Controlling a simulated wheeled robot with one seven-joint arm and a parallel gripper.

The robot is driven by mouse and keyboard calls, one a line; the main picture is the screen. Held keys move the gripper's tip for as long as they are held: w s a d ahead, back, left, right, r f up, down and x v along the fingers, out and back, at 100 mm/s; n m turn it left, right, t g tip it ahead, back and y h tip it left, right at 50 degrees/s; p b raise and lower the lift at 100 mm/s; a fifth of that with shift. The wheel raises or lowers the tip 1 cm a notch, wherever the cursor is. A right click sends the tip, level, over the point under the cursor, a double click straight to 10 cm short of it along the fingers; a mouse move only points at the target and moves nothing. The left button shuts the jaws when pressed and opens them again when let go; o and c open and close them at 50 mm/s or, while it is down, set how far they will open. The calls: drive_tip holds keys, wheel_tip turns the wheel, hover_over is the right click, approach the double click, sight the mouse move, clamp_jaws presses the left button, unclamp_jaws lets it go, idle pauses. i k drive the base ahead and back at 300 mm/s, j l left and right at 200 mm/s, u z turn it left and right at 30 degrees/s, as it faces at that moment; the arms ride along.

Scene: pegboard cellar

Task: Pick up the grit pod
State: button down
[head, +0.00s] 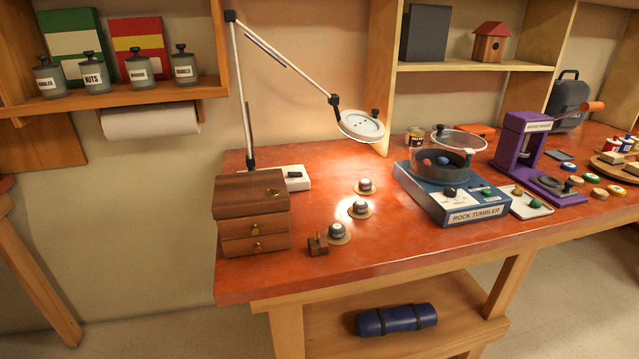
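The back pod (365,185) and the middle pod (360,207) sit under the lamp's light. The front pod (337,231) is nearest the bench's front edge. Their labels are too small to read, so I cannot tell which is the grit pod. My gripper is not in view.
A small drawer chest (253,207) and a wooden block (318,246) are left of the pods. A lamp head (361,126) hangs above them. A blue rock tumbler (470,213) and a purple press (515,148) stand to the right. The front middle of the bench is clear.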

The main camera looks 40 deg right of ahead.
sight(337, 230)
drive_tip(key=i+j+z, duration=0.1)
drive_tip(key=j+z, duration=0.6)
drive_tip(key=z, duration=0.2)
drive_tip(key=j+z, duration=0.45)
drive_tip(key=i+l+z, duration=0.2)
drive_tip(key=z, duration=0.25)
